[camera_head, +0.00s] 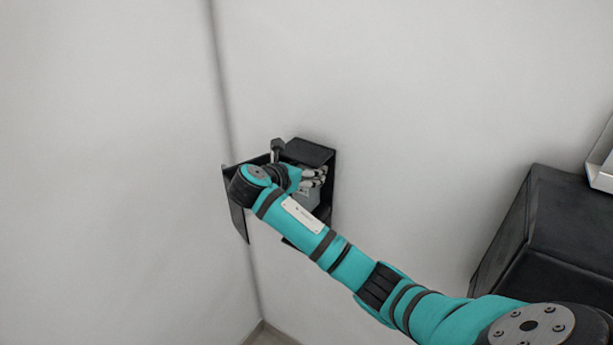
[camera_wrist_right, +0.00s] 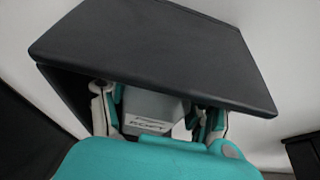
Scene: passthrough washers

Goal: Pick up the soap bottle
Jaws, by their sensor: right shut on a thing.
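The soap bottle (camera_wrist_right: 152,104) is a pale grey block with dark lettering in the right wrist view. Its far part is hidden under a dark panel. My right gripper (camera_wrist_right: 150,118) has one finger on each side of the bottle and is shut on it. In the head view the gripper (camera_head: 312,178) is inside a dark wall-mounted holder (camera_head: 312,153), and a grey part of the bottle (camera_head: 308,197) shows beside the fingers. Whether the bottle still touches the holder's base cannot be seen. My left gripper is in neither view.
The holder's dark panel (camera_wrist_right: 150,50) lies close over the fingers in the wrist view. Its side flap (camera_head: 238,218) stands out left of my wrist. A dark box-shaped unit (camera_head: 560,225) stands at the right, with a white tray edge (camera_head: 603,165) above it. The surrounding wall is bare.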

